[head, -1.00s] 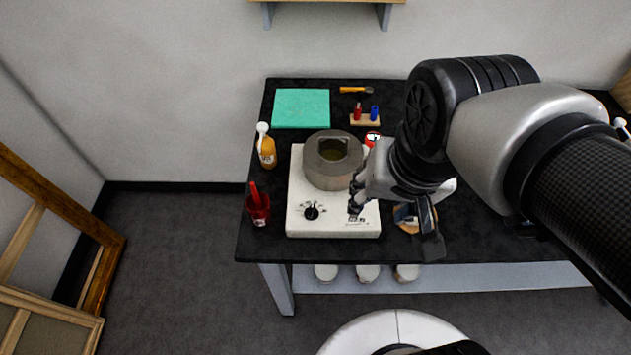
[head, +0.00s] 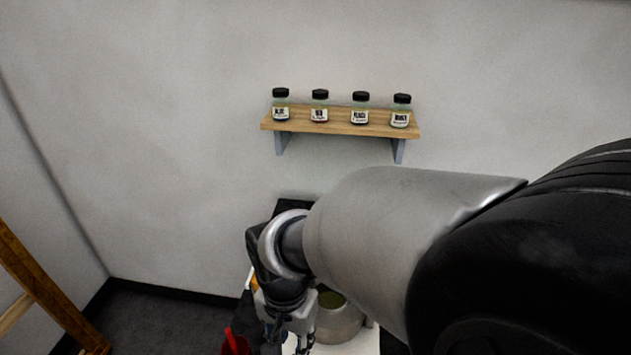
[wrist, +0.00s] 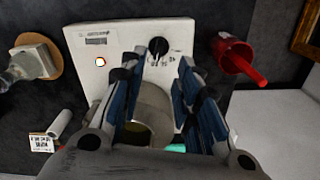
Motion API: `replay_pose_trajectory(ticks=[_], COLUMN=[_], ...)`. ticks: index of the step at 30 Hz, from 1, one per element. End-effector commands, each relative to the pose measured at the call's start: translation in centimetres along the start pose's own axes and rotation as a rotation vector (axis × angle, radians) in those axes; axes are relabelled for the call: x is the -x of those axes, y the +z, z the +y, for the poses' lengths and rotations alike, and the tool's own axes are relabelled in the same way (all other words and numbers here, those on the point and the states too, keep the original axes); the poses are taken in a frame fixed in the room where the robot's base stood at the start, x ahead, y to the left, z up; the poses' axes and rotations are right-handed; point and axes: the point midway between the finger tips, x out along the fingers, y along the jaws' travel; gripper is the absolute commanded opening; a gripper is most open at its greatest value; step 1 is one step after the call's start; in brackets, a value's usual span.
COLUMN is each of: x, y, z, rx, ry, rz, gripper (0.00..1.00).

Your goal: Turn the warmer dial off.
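The white warmer (wrist: 85,62) fills the middle of the wrist view, and a corner of it (head: 365,345) shows at the bottom of the head view. Its black dial (wrist: 158,46) has a pale pointer mark and printed numbers beside it. A small orange-red light (wrist: 100,61) glows on the panel. A grey pot (wrist: 152,100) sits on the warmer, partly hidden by my fingers. My gripper (wrist: 158,70) is open and empty above the warmer, with the dial showing just beyond the gap between its fingertips. I cannot tell its height above the dial. The head view hides the dial.
A red cup with a red handle (wrist: 235,55) stands close beside the warmer, also at the head view's bottom edge (head: 235,345). A glass vessel on a round wooden base (wrist: 35,60) and a white labelled bottle (wrist: 55,130) lie on the other side. A wall shelf (head: 340,120) holds several jars.

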Motion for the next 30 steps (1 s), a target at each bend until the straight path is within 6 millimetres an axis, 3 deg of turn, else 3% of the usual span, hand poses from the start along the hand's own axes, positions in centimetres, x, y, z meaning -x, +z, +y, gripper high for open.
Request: replay_pose_trajectory(ticks=[1,6,13,19,28,30], x=[-1.6,-5.3,-9.1,-10.5,-10.6,-10.6], y=[0.1,0.1,0.0,0.0,0.0,0.0], z=[0.1,0.1,0.1,0.1,0.0,0.0], rx=[0.000,0.000,0.000,0.000,0.000,0.000], ry=[0.004,0.003,0.002,0.001,0.000,0.000], rz=[-0.003,-0.002,-0.002,-0.001,0.000,0.000], gripper=[0.30,0.30,0.30,0.30,0.30,0.25])
